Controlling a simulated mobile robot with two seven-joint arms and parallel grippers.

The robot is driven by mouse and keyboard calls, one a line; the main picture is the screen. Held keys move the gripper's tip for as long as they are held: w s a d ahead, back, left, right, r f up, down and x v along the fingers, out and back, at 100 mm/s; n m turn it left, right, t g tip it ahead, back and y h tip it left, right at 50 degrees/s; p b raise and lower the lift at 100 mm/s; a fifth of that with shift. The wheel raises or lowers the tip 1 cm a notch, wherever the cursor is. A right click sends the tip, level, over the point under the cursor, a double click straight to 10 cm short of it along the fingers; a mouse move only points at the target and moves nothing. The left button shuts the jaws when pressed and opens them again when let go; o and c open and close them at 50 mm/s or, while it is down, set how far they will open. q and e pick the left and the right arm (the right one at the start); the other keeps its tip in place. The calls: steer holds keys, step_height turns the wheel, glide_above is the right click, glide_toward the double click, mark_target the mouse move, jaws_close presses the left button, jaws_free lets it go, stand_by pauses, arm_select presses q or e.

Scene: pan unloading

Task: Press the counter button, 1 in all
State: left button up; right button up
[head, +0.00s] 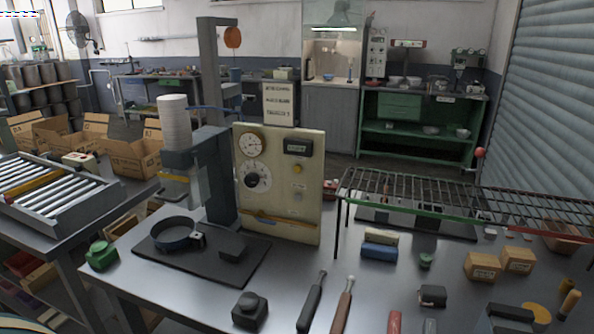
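An upright cream panel (280,205) stands on the steel table. It carries a small dark counter window (297,146) at its upper right. A small round yellow button (297,169) sits just below that window. Two round dials and a lever with an orange bar are also on the panel. I cannot tell from this view whether the yellow button is pressed in. Neither of my grippers shows in the head view.
A dark mat with a round black pan (176,235) lies left of the panel. A dark block with a round knob (250,308) and two long-handled tools lie in front. A wire rack (450,195) stands at right. A roller conveyor (55,200) is at left.

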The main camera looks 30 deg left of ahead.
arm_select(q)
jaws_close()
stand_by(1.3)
